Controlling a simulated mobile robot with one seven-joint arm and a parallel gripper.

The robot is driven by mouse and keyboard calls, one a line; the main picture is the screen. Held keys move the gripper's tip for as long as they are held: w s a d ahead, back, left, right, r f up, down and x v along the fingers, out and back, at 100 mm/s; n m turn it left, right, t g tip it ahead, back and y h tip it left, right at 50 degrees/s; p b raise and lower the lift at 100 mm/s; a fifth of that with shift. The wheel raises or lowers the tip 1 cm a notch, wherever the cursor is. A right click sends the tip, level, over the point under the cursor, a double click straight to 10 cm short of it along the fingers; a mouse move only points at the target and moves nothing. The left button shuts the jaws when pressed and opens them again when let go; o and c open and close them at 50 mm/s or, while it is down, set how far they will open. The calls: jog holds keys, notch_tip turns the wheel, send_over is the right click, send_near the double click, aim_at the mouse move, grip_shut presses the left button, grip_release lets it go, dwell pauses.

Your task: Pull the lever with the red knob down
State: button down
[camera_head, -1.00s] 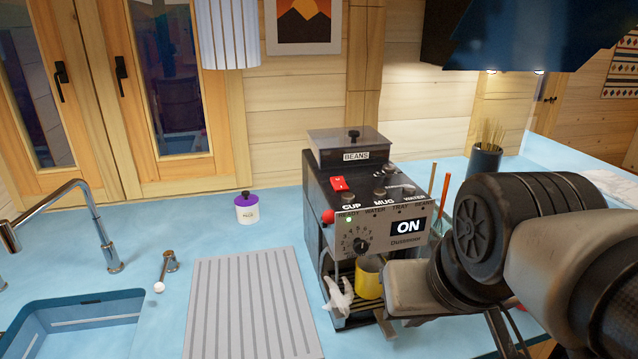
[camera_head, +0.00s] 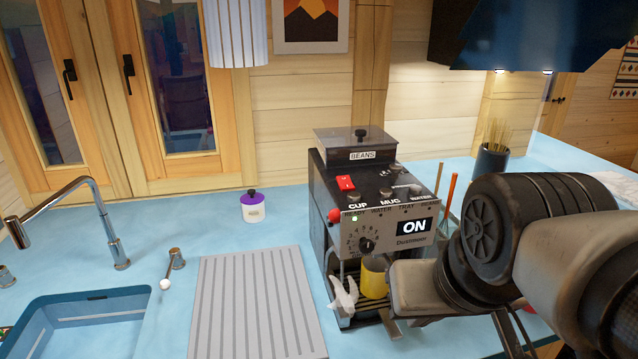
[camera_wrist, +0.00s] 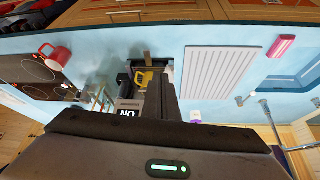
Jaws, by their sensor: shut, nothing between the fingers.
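The red knob (camera_head: 334,215) shows at the left side of the dark coffee machine (camera_head: 322,182). Its lever is mostly hidden, and I cannot make the knob out in the wrist view. My gripper (camera_wrist: 160,98) is shut and empty. In the head view my arm reaches in from the right, and its hand end is in front of the machine's lower right, right of the knob and apart from it. A yellow cup (camera_head: 374,279) stands in the machine's lower bay; it also shows in the wrist view (camera_wrist: 146,78).
A white, crumpled-looking thing (camera_head: 344,292) is left of the cup. A ribbed grey board (camera_head: 255,300) lies left of the machine, with the sink (camera_head: 75,325) beyond. A purple-lidded jar (camera_head: 253,207) stands behind. A red mug (camera_wrist: 58,56) is near the hob.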

jog(key=c, duration=2)
grip_release()
jog(key=shift+w, duration=0.1)
jog(key=shift+c, duration=0.2)
jog(key=o, duration=0.4)
jog(key=shift+w+a+r+g, duration=0.1)
jog(key=shift+w+g, duration=0.2)
jog(key=shift+o, duration=1.4)
jog(key=w, duration=0.1)
jog(key=w+m+g, duration=0.1)
jog(key=w, duration=0.1)
jog(key=w+m+g, duration=0.1)
jog(key=w, duration=0.1)
jog(key=shift+a+f, duration=0.1)
jog(key=shift+f, duration=0.15)
jog(key=w+a+f+m+g+h, duration=0.1)
jog(key=w+f+m+g+h, duration=0.15)
jog(key=w, duration=0.35)
jog(key=m+t+h, duration=0.6)
jog(key=m+h, duration=0.2)
jog(key=h, duration=0.6)
send_near(332, 219)
jog(key=w+p+x, duration=0.1)
jog(key=p+x, duration=0.1)
jog(key=x, duration=0.6)
jog(key=shift+w, duration=0.15)
jog(key=shift+n, duration=0.25)
